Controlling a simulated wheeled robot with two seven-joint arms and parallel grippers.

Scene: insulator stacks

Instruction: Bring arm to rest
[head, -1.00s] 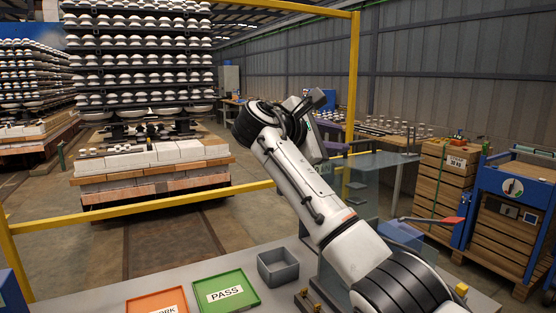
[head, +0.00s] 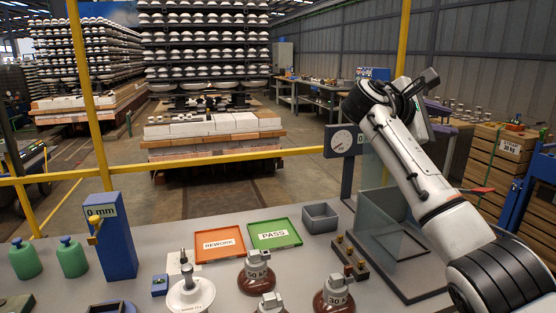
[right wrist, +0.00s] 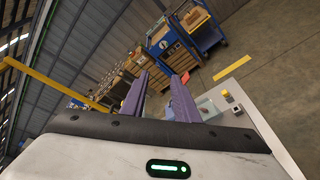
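My right arm reaches up from the lower right of the head view, raised above the table. Its right gripper (head: 440,118) is partly hidden behind the wrist. In the right wrist view, the two purple fingers of this gripper (right wrist: 160,86) stand apart with nothing between them. My left arm and left gripper are not in view.
The grey table holds an orange REWORK tray (head: 219,258), a green PASS tray (head: 290,240), a grey bin (head: 320,217), a blue gauge block (head: 118,250), a white insulator (head: 190,297) and brown weighted pieces (head: 257,280). A yellow rail (head: 215,163) runs behind.

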